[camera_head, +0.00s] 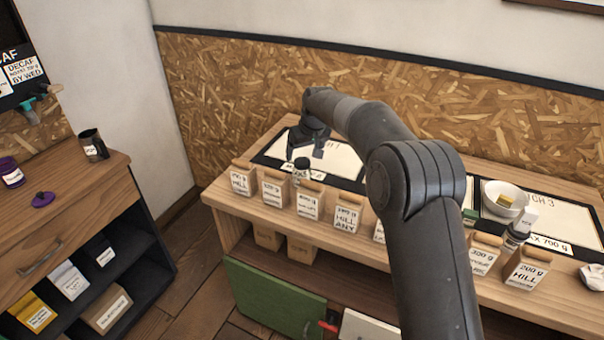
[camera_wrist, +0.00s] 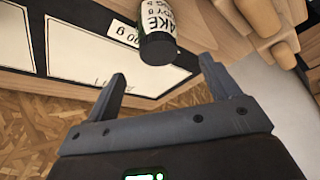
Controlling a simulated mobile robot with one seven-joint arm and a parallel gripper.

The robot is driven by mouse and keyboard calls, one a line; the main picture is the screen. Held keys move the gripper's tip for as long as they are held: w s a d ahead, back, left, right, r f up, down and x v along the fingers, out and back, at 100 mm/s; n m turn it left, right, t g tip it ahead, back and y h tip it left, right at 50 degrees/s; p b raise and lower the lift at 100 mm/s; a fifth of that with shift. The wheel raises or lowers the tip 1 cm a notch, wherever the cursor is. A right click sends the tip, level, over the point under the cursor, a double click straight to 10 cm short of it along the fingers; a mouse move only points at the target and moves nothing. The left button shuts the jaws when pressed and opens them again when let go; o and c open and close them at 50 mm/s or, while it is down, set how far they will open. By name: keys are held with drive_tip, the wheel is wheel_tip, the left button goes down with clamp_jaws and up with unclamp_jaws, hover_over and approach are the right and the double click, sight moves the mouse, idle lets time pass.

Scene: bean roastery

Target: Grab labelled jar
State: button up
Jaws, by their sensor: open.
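The labelled jar (camera_wrist: 157,34) is dark with a black lid and a white label with black print. In the wrist view it is at the top centre, just beyond and between my gripper's fingertips (camera_wrist: 166,72). In the head view the jar (camera_head: 301,171) stands on the bench behind the front row of bags. My gripper (camera_head: 305,150) is above and close beside it there. My gripper is open, with nothing between its fingers. Part of the jar's label is cut off by the top edge of the wrist view.
Several paper bags (camera_head: 310,201) line the bench's front edge, close to the jar. A white bowl (camera_head: 503,198) and more bags stand at the right. White panels with black borders (camera_head: 340,158) lie on the bench. A wooden cabinet (camera_head: 60,205) stands at the left.

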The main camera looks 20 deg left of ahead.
sight(302, 162)
drive_tip(key=x, duration=0.9)
drive_tip(key=shift+s+d+f, duration=0.15)
drive_tip(key=shift+s+d, duration=0.05)
drive_tip(key=shift+d, duration=0.05)
drive_tip(key=c, duration=1.2)
